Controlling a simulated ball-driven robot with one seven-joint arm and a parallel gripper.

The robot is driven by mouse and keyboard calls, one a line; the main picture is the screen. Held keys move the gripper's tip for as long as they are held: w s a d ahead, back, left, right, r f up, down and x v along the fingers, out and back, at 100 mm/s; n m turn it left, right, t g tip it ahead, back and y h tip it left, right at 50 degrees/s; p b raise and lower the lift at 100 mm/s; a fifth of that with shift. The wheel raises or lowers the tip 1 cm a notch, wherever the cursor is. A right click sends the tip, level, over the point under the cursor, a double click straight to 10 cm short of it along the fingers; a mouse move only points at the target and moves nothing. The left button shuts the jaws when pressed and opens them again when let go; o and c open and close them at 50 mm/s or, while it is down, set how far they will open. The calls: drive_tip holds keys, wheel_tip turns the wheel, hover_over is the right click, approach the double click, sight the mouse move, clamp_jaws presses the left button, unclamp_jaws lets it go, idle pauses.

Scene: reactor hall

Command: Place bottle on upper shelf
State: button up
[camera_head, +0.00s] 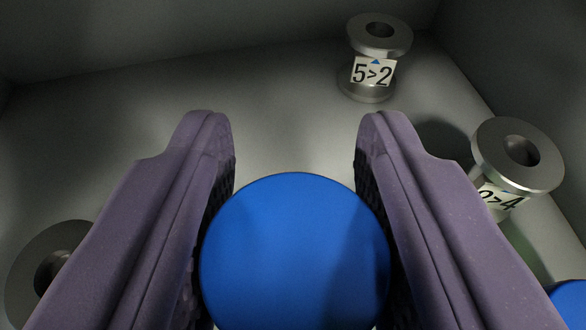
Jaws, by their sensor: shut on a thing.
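A bottle with a round blue top (295,250) fills the lower middle of the view, seen from above. My gripper (295,150) has two purple padded fingers, one on each side of the blue top, and is shut on the bottle. The bottle's body below the top is hidden. I cannot tell how high it is above the surface under it. No upper shelf can be made out in this view.
A metal spool labelled "5>2" (375,55) stands at the back right. Another spool (510,165) stands at the right. A grey ringed part (40,265) shows at the lower left. A second blue top (572,302) is at the lower right corner. Grey walls enclose the floor (110,120), clear at upper left.

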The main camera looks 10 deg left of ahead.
drive_tip(key=o, duration=1.2)
drive_tip(key=shift+s+f, duration=0.25)
drive_tip(key=shift+f, duration=0.25)
drive_tip(key=shift+s, duration=0.15)
drive_tip(key=shift+r, duration=0.3)
drive_tip(key=p+v, duration=0.3)
drive_tip(key=v, duration=0.3)
drive_tip(key=r+p+v, duration=0.1)
drive_tip(key=p+v, duration=0.2)
drive_tip(key=v, duration=0.2)
drive_tip(key=shift+s+r, duration=0.15)
drive_tip(key=shift+r, duration=0.05)
